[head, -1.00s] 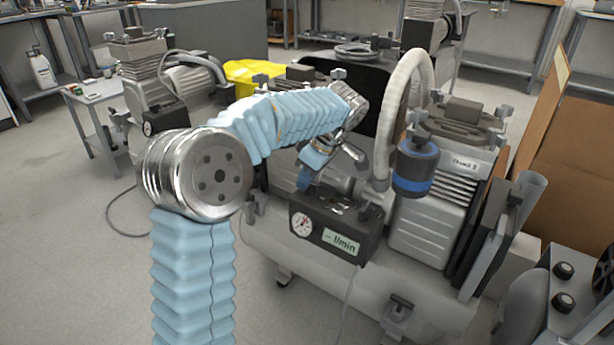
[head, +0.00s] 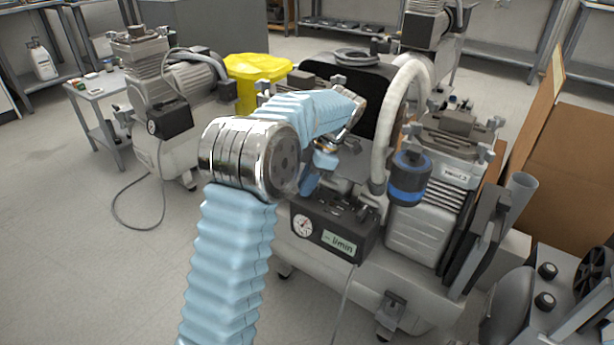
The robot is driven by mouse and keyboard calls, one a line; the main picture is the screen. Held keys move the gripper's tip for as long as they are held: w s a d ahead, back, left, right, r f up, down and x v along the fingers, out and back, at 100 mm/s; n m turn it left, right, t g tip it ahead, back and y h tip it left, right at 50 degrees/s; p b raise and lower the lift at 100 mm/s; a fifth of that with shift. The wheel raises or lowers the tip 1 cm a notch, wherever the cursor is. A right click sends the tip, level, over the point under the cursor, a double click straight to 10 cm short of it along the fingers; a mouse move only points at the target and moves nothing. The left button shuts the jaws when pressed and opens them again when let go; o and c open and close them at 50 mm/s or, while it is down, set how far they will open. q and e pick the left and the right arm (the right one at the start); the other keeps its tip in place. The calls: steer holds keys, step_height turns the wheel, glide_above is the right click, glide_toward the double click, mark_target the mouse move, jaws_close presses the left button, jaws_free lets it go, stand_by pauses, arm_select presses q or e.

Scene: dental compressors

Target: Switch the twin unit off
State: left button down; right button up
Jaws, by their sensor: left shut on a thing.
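The twin unit is the large compressor in the middle, with a light grey tank (head: 395,292) and a finned pump head (head: 425,228) on the right. A black control box (head: 333,228) with a round gauge and a label ending in "l/min" sits on its front. My left gripper (head: 316,178) points down at the rear left top of this box. Its blue finger shows, and it is shut on a small part there, apparently the box's switch; my wrist and fingers hide that part. My right gripper is out of view.
A corrugated hose (head: 392,110) and a blue-and-black filter (head: 409,178) stand just right of my gripper. Another compressor (head: 170,90) and a small table (head: 98,88) are at the left. A cardboard box (head: 575,175) is at the right.

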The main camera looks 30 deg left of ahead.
arm_select(q)
steer(key=shift+n+p, duration=0.3)
steer(key=shift+n, duration=0.3)
steer(key=c, duration=1.1)
jaws_free()
steer(key=shift+h, duration=0.3)
steer(key=shift+c, duration=0.2)
steer(key=p+v, duration=0.4)
steer(key=v, duration=1)
steer(key=shift+p, duration=0.3)
steer(key=shift+w+d+f, duration=0.1)
